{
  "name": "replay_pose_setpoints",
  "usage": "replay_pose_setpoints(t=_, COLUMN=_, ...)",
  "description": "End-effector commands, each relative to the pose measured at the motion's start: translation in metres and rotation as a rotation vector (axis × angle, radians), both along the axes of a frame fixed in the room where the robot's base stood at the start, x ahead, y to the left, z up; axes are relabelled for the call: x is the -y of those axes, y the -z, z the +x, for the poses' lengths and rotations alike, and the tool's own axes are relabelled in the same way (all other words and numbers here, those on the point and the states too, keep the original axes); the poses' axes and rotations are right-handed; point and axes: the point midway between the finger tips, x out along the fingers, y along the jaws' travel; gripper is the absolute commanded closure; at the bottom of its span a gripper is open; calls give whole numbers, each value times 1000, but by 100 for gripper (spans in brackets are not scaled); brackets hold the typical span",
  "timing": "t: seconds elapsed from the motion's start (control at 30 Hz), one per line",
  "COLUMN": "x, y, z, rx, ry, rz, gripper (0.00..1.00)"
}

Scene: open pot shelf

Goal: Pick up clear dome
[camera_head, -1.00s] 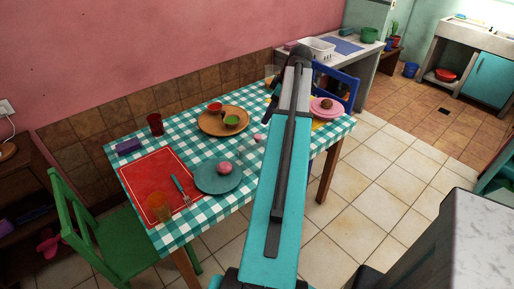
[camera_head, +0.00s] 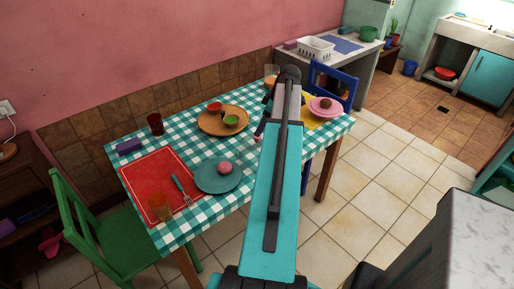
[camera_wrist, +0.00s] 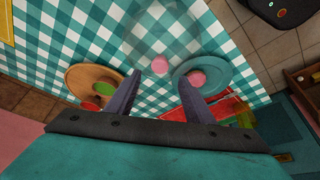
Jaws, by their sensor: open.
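The clear dome (camera_wrist: 163,28) shows in the wrist view as a faint see-through round outline on the checked tablecloth. Its pink knob (camera_wrist: 160,64) sits just beyond and between my fingertips. My gripper (camera_wrist: 159,76) is open and empty, with one finger on each side of the knob's line; I cannot tell the exact height gap. In the head view my arm hides most of the dome, and my gripper (camera_head: 263,122) shows only partly at the arm's left edge, above the table.
A teal plate (camera_head: 218,187) with a pink cake (camera_head: 225,168) and a wooden tray (camera_head: 206,128) with bowls stand close by. A pink plate (camera_head: 314,109) is at the right end.

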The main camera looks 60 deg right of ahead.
Motion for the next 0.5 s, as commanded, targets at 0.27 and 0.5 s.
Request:
replay_pose_setpoints(t=0.27, x=0, y=4, z=1, rx=0, ry=0, rz=1, gripper=52)
replay_pose_setpoints(t=0.5, x=-1, y=19, z=5, rx=0, ry=-2, rz=1, gripper=52)
